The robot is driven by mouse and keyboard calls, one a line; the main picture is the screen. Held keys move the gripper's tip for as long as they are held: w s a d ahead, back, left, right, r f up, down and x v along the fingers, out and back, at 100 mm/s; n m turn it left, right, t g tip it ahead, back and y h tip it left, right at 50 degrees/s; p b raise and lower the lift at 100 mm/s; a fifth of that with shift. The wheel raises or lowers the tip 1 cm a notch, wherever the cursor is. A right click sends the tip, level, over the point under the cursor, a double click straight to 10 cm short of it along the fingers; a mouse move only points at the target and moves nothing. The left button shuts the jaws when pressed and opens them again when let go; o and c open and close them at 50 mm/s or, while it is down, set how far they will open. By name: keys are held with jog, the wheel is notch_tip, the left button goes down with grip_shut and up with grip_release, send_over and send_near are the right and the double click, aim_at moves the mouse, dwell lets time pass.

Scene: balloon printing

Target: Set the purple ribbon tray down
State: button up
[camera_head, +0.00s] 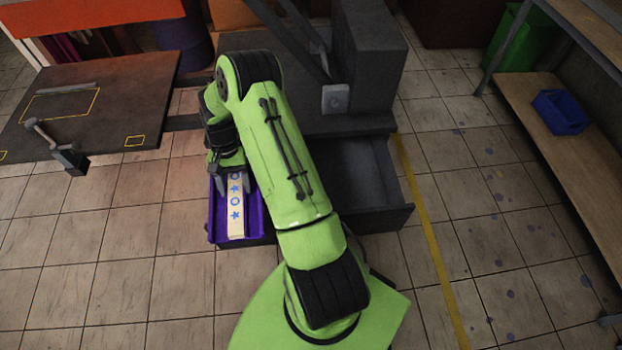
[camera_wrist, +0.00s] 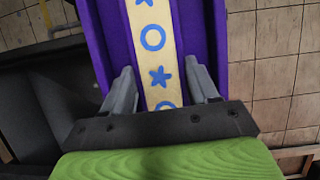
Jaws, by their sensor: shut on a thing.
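The purple ribbon tray (camera_head: 216,222) is a long open trough with a cream strip (camera_head: 236,222) lying in it, marked with blue stars and rings. My gripper (camera_head: 235,182) is at the far end of the tray in the head view and is shut on it. In the wrist view, the fingers (camera_wrist: 162,82) lie on either side of the cream strip, and the tray's purple side (camera_wrist: 213,40) runs up past them. The exact contact is hidden. Whether anything supports the tray from below cannot be told.
An open dark grey drawer (camera_head: 372,180) of the machine is right of the tray, partly behind my arm. A dark table (camera_head: 60,120) with a small clamp stands at left. A wooden shelf (camera_head: 560,150) holds a blue bin (camera_head: 561,113) at right. Tiled floor shows between.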

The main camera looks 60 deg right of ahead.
jog(key=s+d+m+t+b, duration=0.1)
jog(key=s+d+m+t, duration=0.55)
jog(key=d+m, duration=0.7)
jog(key=s+d+f+m+b, duration=0.1)
jog(key=f+b, duration=0.2)
jog(key=f, duration=0.4)
jog(key=s+d+f+m+b, duration=0.2)
jog(key=f+b, duration=0.2)
jog(key=f, duration=0.3)
jog(key=s+d+f+m+b, duration=0.1)
jog(key=s+f+m+b, duration=0.1)
jog(key=f, duration=0.5)
jog(key=shift+d+b, duration=0.4)
jog(key=shift+b, duration=0.4)
